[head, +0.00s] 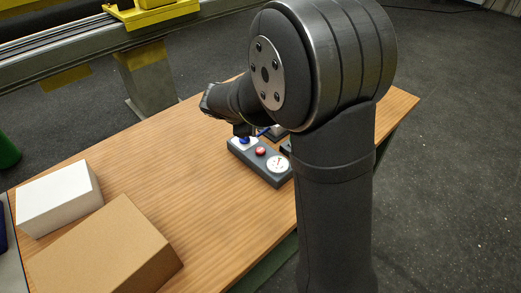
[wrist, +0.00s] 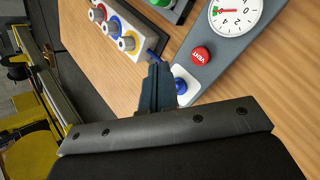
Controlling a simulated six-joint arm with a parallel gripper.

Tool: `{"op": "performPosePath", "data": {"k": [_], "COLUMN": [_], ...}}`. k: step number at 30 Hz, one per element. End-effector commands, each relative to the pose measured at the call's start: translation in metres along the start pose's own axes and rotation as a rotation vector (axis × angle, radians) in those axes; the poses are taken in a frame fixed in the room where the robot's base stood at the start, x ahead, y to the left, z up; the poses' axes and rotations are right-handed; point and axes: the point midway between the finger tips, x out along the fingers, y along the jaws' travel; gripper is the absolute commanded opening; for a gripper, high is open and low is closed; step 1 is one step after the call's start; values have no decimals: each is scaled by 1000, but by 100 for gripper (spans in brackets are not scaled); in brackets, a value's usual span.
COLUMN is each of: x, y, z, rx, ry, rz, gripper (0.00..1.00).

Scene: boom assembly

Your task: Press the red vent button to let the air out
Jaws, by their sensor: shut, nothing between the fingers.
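The red vent button (wrist: 201,55), marked VENT, sits on a grey control box (wrist: 188,50) between a round white gauge (wrist: 233,16) and a blue button (wrist: 181,86) on a white plate. In the head view the red button (head: 261,152) is in the middle of the box (head: 250,161), with the gauge (head: 278,164) to its lower right. My gripper (wrist: 155,70) is shut and empty. Its fingertips are beside the blue button and left of the red button, apart from the red one. In the head view my arm hides most of the gripper.
A panel (wrist: 117,30) with several coloured ring fittings lies left of the control box, with a blue tube near it. A white box (head: 58,197) and a brown box (head: 103,250) stand at the table's left. The wooden table (head: 160,165) is clear between them and the control box.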

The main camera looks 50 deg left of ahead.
Motion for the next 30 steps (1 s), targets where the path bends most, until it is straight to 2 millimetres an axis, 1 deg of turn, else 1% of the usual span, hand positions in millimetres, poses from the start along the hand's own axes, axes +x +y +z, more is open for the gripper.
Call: {"op": "performPosePath", "data": {"k": [1,3,6,19,23,30], "x": [-2,-4,-5,-3,4,29], "y": [1,3,4,4,-1,-20], "z": [1,3,4,4,1,-12], "rx": [-61,-125,-176,-188,-190,-189], "ry": [-17,-38,-54,-59,-60,-59], "rz": [21,41,58,62,61,59], "gripper": [0,0,0,0,0,0]}}
